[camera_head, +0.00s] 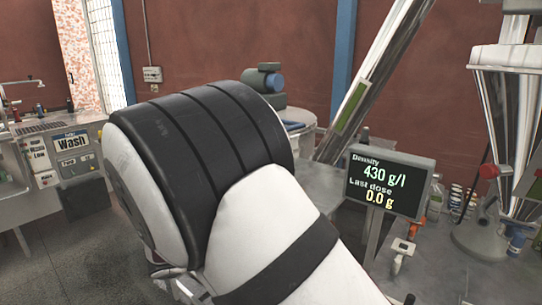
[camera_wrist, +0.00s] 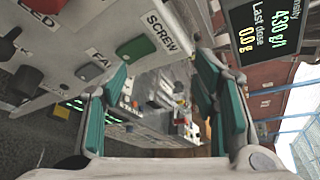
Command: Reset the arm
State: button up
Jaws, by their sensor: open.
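My gripper (camera_wrist: 165,80) shows in the wrist view with its two teal-padded fingers spread apart and nothing between them. It is close to a grey control panel (camera_wrist: 82,58) with a green button (camera_wrist: 135,48) labelled SCREW and a red button (camera_wrist: 45,5). In the head view my white and black arm fills the middle and hides what is behind it. The gripper itself does not show there.
A density display (camera_head: 388,182) reads 430 g/l and last dose 0.0 g; it also shows at the wrist view's upper right (camera_wrist: 265,30). A washing station (camera_head: 70,150) stands left. A steel machine (camera_head: 500,130) with bottles near its base stands right.

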jog(key=s+d+r+m+g+y, duration=0.35)
jog(key=s+d+m, duration=0.25)
jog(key=d+m, duration=0.3)
jog(key=s+d+r+m+g+y, duration=0.2)
jog(key=s+d+r+m+g, duration=0.3)
jog(key=d+m, duration=0.35)
jog(key=s+d+r+m+t+y, duration=0.1)
jog(key=s+m+t+y, duration=0.1)
jog(key=s+m, duration=0.6)
jog(key=s+r+m+t+y, duration=0.2)
jog(key=s+m+y, duration=0.2)
jog(key=s+m, duration=0.5)
jog(key=shift+s+d+r+m+t+y, duration=0.3)
jog(key=shift+d+m+t+y, duration=0.1)
jog(key=shift+m, duration=0.75)
